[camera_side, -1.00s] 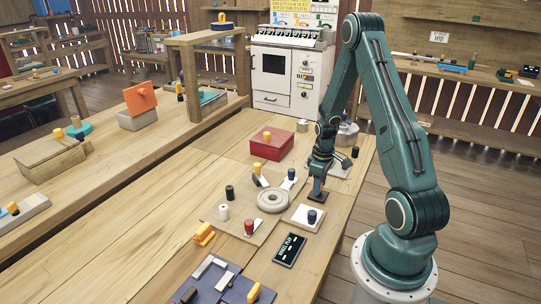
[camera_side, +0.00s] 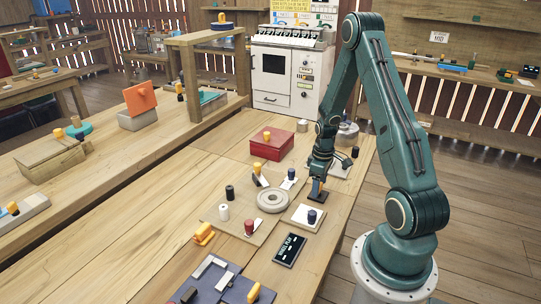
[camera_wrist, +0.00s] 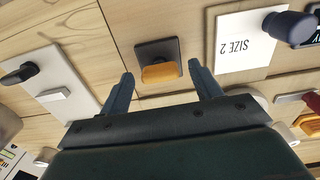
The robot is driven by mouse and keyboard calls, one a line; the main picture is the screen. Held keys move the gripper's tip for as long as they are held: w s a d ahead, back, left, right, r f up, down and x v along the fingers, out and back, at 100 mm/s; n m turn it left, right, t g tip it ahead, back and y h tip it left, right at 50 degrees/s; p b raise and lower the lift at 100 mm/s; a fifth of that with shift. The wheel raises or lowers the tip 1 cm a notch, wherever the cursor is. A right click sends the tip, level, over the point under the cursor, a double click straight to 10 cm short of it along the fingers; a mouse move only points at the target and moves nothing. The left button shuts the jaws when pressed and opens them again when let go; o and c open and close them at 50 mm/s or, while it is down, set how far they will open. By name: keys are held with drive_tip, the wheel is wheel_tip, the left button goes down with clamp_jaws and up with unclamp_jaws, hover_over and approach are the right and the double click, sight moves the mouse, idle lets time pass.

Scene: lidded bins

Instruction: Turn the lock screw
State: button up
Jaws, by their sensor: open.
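An orange handle (camera_wrist: 160,73) on a small dark square plate (camera_wrist: 170,46) lies between my fingers in the wrist view; it looks like the lock screw, but I cannot be sure. My gripper (camera_wrist: 160,78) is open, with one finger on each side of the handle and a visible gap at both sides. In the side view my gripper (camera_side: 318,191) points down close to the table, right of the grey ring. It hides most of the plate and handle there.
A white card marked SIZE 2 (camera_wrist: 240,50) with a dark blue knob (camera_wrist: 288,27) is close on the right. A pale plate with a dark knob (camera_wrist: 20,73) is on the left. The grey ring (camera_side: 272,200), red box (camera_side: 268,148) and dark sign (camera_side: 289,250) stand nearby.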

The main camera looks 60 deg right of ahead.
wheel_tip(320, 180, up, 14)
drive_tip(key=shift+f, duration=0.15)
idle(0.7)
drive_tip(key=shift+a, duration=0.1)
drive_tip(key=w+a+r+t+h, duration=0.1)
drive_tip(key=w+a+r+t, duration=0.15)
drive_tip(key=a+r, duration=1.3)
drive_tip(key=s+a+r+t+y, duration=0.1)
drive_tip(key=s+a+r+t, duration=0.2)
drive_tip(key=s+a, duration=0.7)
drive_tip(key=a, duration=0.3)
drive_tip(key=shift+s+a, duration=0.35)
drive_tip(key=shift+a, duration=0.05)
